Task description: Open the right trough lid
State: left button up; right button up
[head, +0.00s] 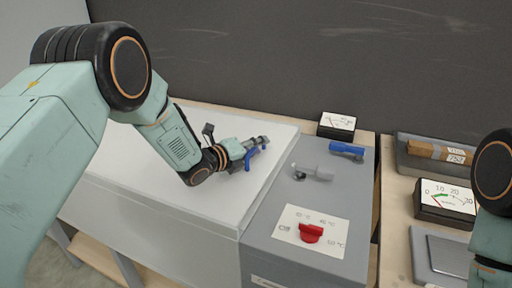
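A wide white lid-like top (150,165) fills the left and middle of the head view and lies flat. I cannot tell whether it is the right trough lid. A blue handle-like part (252,161) stands near its right edge. My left gripper (259,143) is right at this blue part, over the white top. The fingers overlap the blue part, and I cannot see whether they are closed around it. My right arm shows at the right edge, but its gripper is out of view.
Right of the white top is a grey panel (270,235) with a red knob (311,233), a grey lever (312,173) and a blue lever (346,150). Gauges stand behind (337,125) and at right (446,201). A brown box (440,152) lies on a grey tray. A dark wall closes the back.

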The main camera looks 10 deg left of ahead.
pick_arm(q)
grip_shut()
dwell(0.6)
